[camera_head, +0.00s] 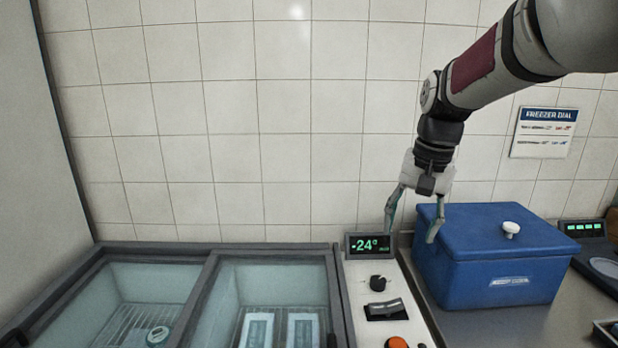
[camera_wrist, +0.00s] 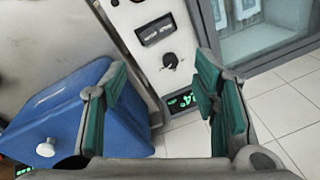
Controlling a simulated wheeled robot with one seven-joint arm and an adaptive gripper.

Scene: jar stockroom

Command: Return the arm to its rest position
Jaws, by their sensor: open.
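My arm reaches in from the upper right in the head view. My gripper (camera_head: 413,222) hangs pointing down, open and empty, above the gap between the freezer's control panel and a blue box (camera_head: 510,270). Its right finger overlaps the box's left edge in the picture; I cannot tell whether they touch. In the wrist view my gripper (camera_wrist: 160,105) shows two green-padded fingers spread wide with nothing between them. The blue box (camera_wrist: 70,120) lies to the left there.
The control panel (camera_head: 358,290) carries a display reading -24, a black knob (camera_head: 378,282), a switch (camera_head: 386,309) and an orange button (camera_head: 397,343). The freezer (camera_head: 205,275) has glass-covered bays at left. A scale-like device (camera_head: 600,255) stands right. The tiled wall is behind.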

